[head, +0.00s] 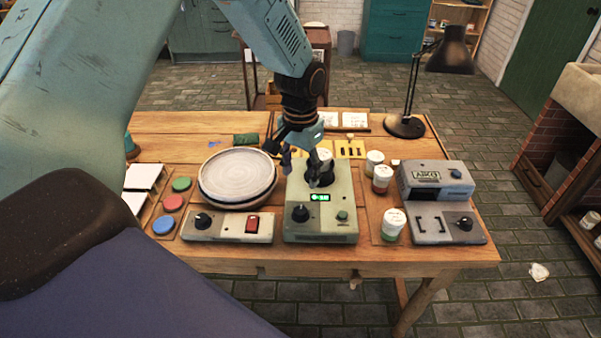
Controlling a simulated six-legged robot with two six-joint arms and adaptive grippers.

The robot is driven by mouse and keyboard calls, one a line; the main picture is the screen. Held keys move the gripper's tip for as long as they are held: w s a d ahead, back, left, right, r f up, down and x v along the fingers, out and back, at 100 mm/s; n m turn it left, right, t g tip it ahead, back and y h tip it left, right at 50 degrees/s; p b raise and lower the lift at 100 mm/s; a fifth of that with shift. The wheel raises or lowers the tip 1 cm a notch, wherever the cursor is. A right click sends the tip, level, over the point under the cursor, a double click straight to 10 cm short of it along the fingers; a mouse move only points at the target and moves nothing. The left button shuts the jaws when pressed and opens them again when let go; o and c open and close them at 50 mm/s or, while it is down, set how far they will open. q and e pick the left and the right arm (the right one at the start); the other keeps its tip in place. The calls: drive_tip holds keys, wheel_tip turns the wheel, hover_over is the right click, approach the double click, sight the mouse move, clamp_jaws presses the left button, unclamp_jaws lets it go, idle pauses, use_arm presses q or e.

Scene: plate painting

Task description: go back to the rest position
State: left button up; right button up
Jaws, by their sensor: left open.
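My left gripper (306,160) hangs at the end of my teal left arm, which comes in from the upper left. It points down over the green-grey device with a lit green display (320,197). Its fingers are apart, near a white-lidded jar (324,155) at the back of that device. I cannot tell whether a finger touches the jar. My right gripper is out of the picture.
A round pale plate (238,173) sits on a turntable unit (228,227) at left. Several white-lidded jars (392,223) and a grey machine (437,183) stand at right. A black lamp (404,126) stands behind. Red, green and blue discs (172,202) lie at the table's left.

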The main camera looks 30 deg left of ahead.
use_arm(q)
drive_tip(key=s+d+f+b, duration=0.4)
drive_tip(key=s+f, duration=0.6)
drive_tip(key=f, duration=0.2)
drive_tip(key=s+d+f+b, duration=0.4)
drive_tip(key=s+f, duration=0.7)
drive_tip(key=f, duration=0.2)
drive_tip(key=s+f+b, duration=0.2)
drive_tip(key=s+f, duration=0.1)
drive_tip(key=s, duration=0.8)
drive_tip(key=shift+d+n+b, duration=0.15)
drive_tip(key=shift+n+b, duration=0.2)
drive_tip(key=shift+n, duration=0.05)
